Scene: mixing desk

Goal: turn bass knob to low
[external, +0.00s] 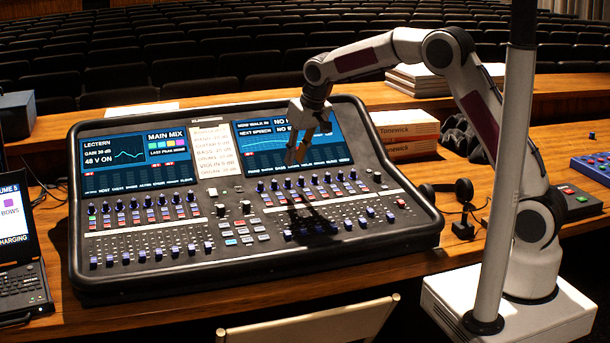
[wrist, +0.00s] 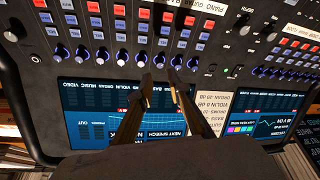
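The mixing desk (external: 262,262) stands on a wooden table. Its right bank has a row of blue-capped knobs under the right screen. The bass knob (external: 287,184) appears to be third from the left there; it also shows in the wrist view (wrist: 159,61), which is upside down. The small labels are hard to read, and the knob's pointer is too small to tell. My gripper (external: 296,164) hangs fingers down above this row, in front of the right screen. In the wrist view its two fingertips (wrist: 159,76) are apart and empty, roughly either side of the bass knob, not visibly touching it.
Neighbouring knobs (wrist: 141,59) sit close on both sides. The right screen (external: 262,155) rises behind the row, and faders (external: 345,224) lie in front. Space above the desk is open.

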